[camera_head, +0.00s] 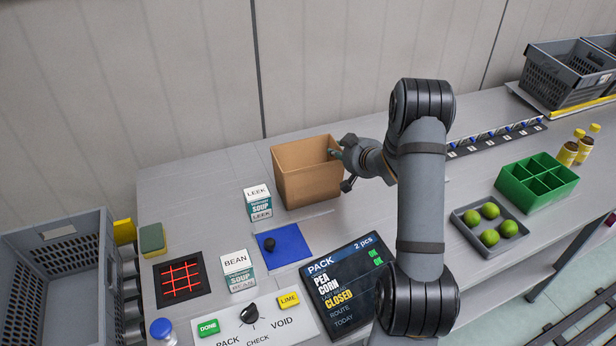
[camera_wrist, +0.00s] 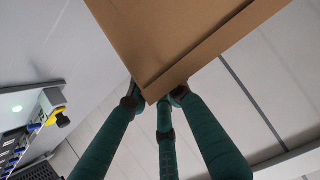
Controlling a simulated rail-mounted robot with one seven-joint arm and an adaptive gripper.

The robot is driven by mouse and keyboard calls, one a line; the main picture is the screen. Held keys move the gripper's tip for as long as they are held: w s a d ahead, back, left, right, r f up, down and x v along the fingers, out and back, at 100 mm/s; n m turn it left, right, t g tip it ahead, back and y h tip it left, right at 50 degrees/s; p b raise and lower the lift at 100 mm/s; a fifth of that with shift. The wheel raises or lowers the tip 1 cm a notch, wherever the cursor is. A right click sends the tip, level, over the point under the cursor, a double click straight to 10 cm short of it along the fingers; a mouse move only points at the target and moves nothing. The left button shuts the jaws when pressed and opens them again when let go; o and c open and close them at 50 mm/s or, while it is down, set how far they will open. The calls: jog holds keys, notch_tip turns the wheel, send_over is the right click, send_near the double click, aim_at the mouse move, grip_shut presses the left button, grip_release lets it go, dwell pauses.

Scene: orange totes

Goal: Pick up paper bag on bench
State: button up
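The brown, open-topped paper bag (camera_head: 300,185) is upright at the back of the bench (camera_head: 215,190), beside the wall. My gripper (camera_head: 341,162) is at the bag's right side. One teal fingertip shows just inside the right rim, and dark finger parts show outside it. In the wrist view, the bag (camera_wrist: 185,35) fills the top, and the green fingers of my gripper (camera_wrist: 158,100) close around its edge from both sides. The fingertips are partly hidden by the bag. I cannot tell whether the bag's base touches the bench.
A leek soup carton (camera_head: 258,203) stands close left of the bag. A blue mat (camera_head: 290,251), bean carton (camera_head: 238,270) and pack screen (camera_head: 345,285) lie in front. A lime tray (camera_head: 468,230) and green divided crate (camera_head: 535,185) are to the right. A grey tote (camera_head: 60,250) is left.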

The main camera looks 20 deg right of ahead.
grip_shut()
jog(key=shift+r, duration=0.15)
dwell(0.4)
